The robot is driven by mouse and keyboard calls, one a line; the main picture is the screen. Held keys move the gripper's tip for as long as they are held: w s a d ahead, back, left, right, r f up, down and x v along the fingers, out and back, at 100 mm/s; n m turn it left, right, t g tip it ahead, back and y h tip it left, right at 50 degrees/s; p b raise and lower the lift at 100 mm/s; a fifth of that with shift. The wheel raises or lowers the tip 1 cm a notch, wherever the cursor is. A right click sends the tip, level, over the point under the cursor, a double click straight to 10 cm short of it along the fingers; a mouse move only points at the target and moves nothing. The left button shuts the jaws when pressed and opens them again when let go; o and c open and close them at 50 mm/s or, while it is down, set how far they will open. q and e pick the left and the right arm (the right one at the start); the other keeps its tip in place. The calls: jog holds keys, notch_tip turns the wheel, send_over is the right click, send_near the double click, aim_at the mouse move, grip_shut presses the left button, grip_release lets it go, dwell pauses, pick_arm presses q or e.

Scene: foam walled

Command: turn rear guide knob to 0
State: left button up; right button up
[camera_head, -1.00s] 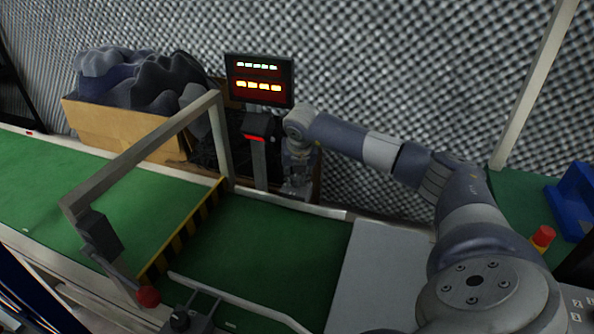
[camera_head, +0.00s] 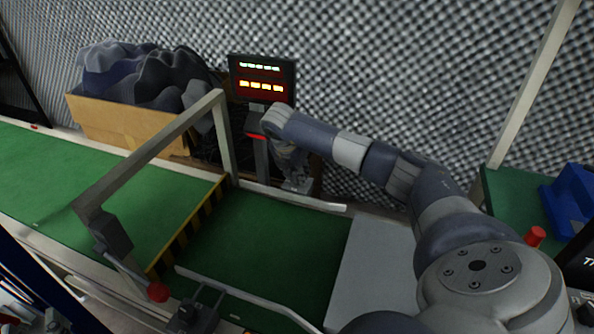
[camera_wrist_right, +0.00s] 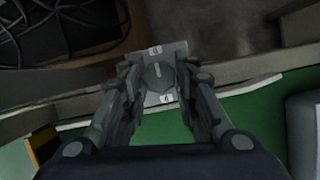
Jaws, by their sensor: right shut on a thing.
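My right gripper (camera_wrist_right: 161,80) is shut on the knob, one finger on each side. In the head view, my right gripper (camera_head: 297,182) reaches down at the conveyor's rear edge, and the knob is hidden there. My left gripper is out of view.
A grey frame (camera_head: 150,150) spans the green belt (camera_head: 270,245). A display (camera_head: 262,80) on a post stands just behind my right wrist. A cardboard box of dark foam (camera_head: 130,125) is at the back left.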

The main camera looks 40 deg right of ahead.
dwell(0.4)
jog(key=o, duration=1)
jog(key=v, duration=1.2)
jog(key=shift+w, duration=0.1)
